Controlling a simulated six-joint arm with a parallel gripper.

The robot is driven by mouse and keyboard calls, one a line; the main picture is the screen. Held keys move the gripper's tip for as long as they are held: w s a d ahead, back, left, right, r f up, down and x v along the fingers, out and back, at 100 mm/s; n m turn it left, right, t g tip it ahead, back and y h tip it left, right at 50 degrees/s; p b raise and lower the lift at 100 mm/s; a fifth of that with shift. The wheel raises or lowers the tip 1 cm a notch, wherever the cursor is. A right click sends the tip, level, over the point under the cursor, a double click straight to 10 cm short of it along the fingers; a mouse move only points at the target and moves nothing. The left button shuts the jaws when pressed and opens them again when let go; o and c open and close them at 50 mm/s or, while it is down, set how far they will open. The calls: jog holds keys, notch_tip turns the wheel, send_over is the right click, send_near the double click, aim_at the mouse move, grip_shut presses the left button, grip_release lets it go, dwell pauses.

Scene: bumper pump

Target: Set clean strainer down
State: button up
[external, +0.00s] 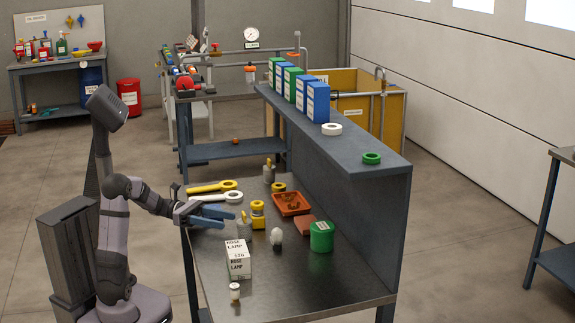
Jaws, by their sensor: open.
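My gripper (230,217) is over the left edge of the workbench (285,283), with its blue fingers apart and pointing right. A small grey cylinder with a yellow top (243,227) stands upright just past the fingertips; it may be the clean strainer, but the picture is too small to tell. I cannot tell whether the fingers touch it. A similar grey cylinder with a yellow top (269,173) stands farther back on the bench. An orange tray (281,210) holds brown, dirty-looking matter.
The front right of the benchtop is clear.

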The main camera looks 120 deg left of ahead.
aim_at(241, 222)
dwell(0.3)
